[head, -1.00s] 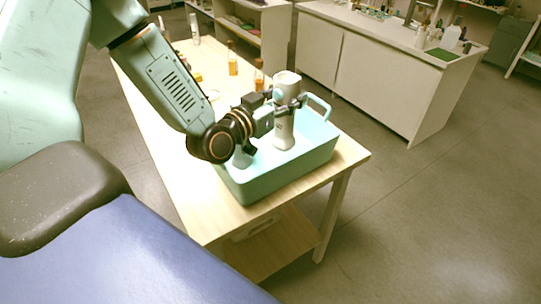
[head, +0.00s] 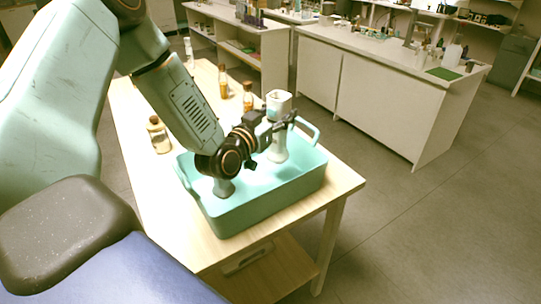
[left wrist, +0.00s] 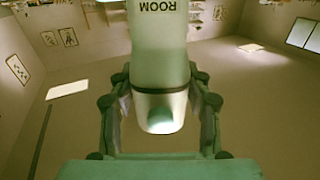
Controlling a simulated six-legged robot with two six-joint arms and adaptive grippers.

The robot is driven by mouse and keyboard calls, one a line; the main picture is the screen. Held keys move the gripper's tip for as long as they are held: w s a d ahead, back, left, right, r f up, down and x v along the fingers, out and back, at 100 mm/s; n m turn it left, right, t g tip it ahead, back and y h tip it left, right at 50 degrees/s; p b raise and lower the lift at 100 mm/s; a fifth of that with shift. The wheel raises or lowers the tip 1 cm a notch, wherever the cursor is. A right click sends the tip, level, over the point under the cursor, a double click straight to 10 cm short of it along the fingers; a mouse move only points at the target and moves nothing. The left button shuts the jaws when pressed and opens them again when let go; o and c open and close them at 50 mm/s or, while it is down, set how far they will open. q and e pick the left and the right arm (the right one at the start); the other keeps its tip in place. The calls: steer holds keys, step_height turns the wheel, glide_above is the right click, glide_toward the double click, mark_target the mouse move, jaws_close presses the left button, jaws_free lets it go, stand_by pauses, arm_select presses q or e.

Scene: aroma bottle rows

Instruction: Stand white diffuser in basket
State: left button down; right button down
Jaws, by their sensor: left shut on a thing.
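The white diffuser (head: 278,148) is upright over the far part of the teal basket (head: 262,215) on the wooden table. I cannot tell whether its base touches the basket floor. My left gripper (head: 284,123) is shut around its upper body, below the white top. In the left wrist view, the diffuser (left wrist: 160,60) fills the space between the two fingers of my left gripper (left wrist: 161,103), with "ROOM" printed on it. A second pale bottle (head: 224,188) stands in the near part of the basket, its top hidden behind my wrist. My right gripper is not in view.
An amber bottle (head: 158,136) stands on the table left of the basket. More amber bottles (head: 248,96) stand behind it. The basket's handle (head: 305,126) rises close to the diffuser's right. A white counter (head: 375,90) stands beyond the table across open floor.

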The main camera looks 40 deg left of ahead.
mark_target(276, 136)
arm_select(q)
steer(key=f, duration=0.1)
steer(key=a+f, duration=0.2)
steer(key=f, duration=0.1)
steer(key=shift+b, duration=0.3)
steer(key=shift+d+f, duration=0.15)
steer(key=shift+d, duration=0.15)
steer(key=shift+s+d+f+b, duration=0.15)
steer(key=shift+d+f+b, duration=0.35)
steer(key=shift+f, duration=0.8)
steer(key=shift+a+f, duration=0.2)
steer(key=shift+a, duration=0.35)
steer(key=c, duration=1)
jaws_free()
steer(key=o, duration=0.4)
steer(key=shift+d+r, duration=0.2)
steer(key=shift+d, duration=0.25)
steer(key=shift+a+f, duration=0.2)
steer(key=shift+a, duration=0.2)
steer(key=s+p, duration=0.1)
steer(key=s, duration=0.6)
steer(key=shift+s+d+p, duration=0.15)
steer(key=shift+d+p, duration=0.15)
steer(key=shift+d, duration=0.05)
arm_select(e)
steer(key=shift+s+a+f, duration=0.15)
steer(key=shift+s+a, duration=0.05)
arm_select(q)
steer(key=shift+r, duration=0.15)
